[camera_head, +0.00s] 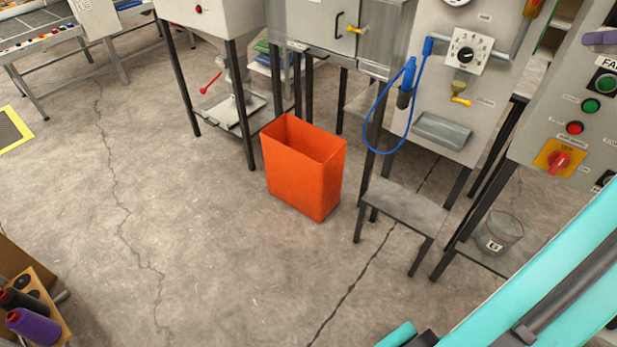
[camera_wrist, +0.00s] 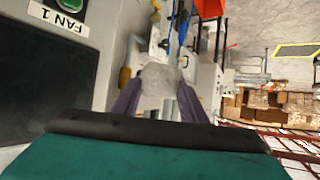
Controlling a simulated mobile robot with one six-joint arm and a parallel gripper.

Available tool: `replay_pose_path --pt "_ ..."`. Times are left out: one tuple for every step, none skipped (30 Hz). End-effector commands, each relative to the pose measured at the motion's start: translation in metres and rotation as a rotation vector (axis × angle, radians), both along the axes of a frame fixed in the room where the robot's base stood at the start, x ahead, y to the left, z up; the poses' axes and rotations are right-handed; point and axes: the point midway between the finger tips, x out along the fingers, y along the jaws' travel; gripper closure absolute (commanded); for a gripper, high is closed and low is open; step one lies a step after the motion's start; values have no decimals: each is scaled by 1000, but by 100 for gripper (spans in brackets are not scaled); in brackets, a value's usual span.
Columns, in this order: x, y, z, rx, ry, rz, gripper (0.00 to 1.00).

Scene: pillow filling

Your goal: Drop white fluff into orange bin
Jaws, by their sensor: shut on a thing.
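The orange bin (camera_head: 303,180) stands upright on the concrete floor in the head view, with its open top showing. The part of its inside that shows looks empty. An orange shape (camera_wrist: 241,9) at the top edge of the wrist view looks like the same bin, mostly cut off. In the wrist view my gripper (camera_wrist: 158,92) has its two purple fingers shut on a pale, whitish clump of fluff (camera_wrist: 160,84). The gripper is well apart from the bin.
Machines on thin legs stand behind the bin, with a small grey step (camera_head: 405,207) to its right. A control panel (camera_head: 575,110) is at the right. The floor left of and before the bin is clear.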

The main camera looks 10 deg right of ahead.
Motion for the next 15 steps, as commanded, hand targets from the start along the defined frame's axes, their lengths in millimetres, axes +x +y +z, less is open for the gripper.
replay_pose_path --pt "0 0 0 0 0 0 83" --pt "0 0 0 0 0 0 83" --pt "0 0 0 0 0 0 83" --pt "0 0 0 0 0 0 83" --pt "1 0 -1 0 0 -1 83" --pt "2 1 -2 0 0 -1 83" --pt "4 2 -3 0 -1 -4 83" --pt "6 2 -5 0 -1 -4 83" --pt "9 4 -7 1 -1 -7 83" --pt "12 5 -10 1 0 -9 83" --pt "15 7 -13 1 0 -11 83" --pt "21 9 -17 0 0 -16 83" --pt "25 10 -21 1 0 -20 83" --pt "30 13 -26 1 0 -23 83" --pt "38 16 -32 1 1 -30 83"
